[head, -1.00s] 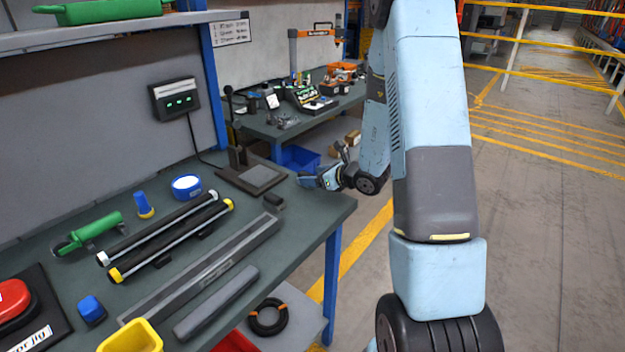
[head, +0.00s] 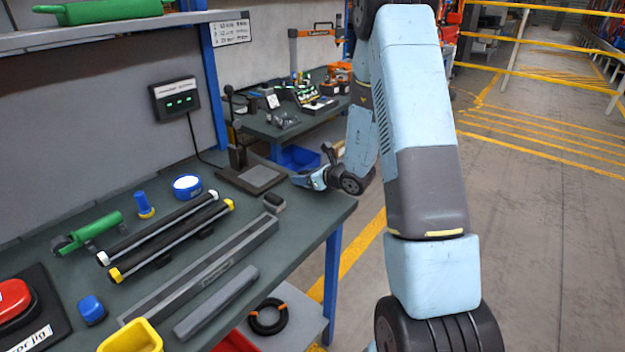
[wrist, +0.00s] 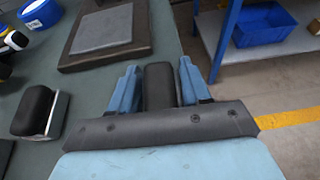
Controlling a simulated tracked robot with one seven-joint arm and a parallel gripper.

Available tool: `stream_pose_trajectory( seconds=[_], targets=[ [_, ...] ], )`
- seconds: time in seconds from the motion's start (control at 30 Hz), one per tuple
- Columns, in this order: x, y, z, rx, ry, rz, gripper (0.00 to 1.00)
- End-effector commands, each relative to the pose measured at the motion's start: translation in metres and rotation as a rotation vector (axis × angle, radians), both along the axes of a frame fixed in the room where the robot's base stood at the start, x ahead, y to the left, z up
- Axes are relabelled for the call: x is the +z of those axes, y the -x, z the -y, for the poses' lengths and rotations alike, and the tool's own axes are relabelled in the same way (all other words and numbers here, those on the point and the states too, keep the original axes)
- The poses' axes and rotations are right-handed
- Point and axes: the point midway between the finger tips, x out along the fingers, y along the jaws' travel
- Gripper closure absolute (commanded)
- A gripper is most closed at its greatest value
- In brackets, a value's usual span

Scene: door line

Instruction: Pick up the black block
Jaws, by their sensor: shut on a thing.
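A black block (wrist: 158,86) sits between the two light-blue fingers of my gripper (wrist: 158,84) in the wrist view. The fingers are shut on its two sides. In the head view my gripper (head: 312,180) is low at the far right corner of the bench, and the block in it cannot be made out there. A second dark, rounded block with a pale side (wrist: 33,110) lies on the bench to the left of my gripper. It also shows in the head view (head: 273,202).
A dark stand base with a grey pad (head: 256,178) is close to the left of my gripper. Black tubes (head: 170,241), a grey bar (head: 205,270) and a blue tape roll (head: 187,186) lie further left on the bench (head: 305,225). A blue bin (wrist: 264,22) is beyond the edge.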

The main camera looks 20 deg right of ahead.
Motion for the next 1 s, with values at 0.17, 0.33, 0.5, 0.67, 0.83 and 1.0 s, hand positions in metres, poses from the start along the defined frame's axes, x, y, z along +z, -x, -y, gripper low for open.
stream_pose_trajectory(
  seconds=[0.17,0.33,0.5,0.67,0.83,1.0],
  targets=[
    [0.000,0.000,0.000,-0.001,0.000,0.000,0.81],
    [0.000,0.000,0.001,-0.001,0.000,0.001,0.96],
    [0.000,0.000,0.001,-0.001,0.000,0.001,0.96],
    [0.005,0.000,0.000,-0.001,0.000,0.001,0.96],
    [0.024,0.000,0.000,0.000,0.000,0.005,0.96],
    [0.051,0.014,0.009,-0.002,0.001,0.004,0.96]
  ],
)
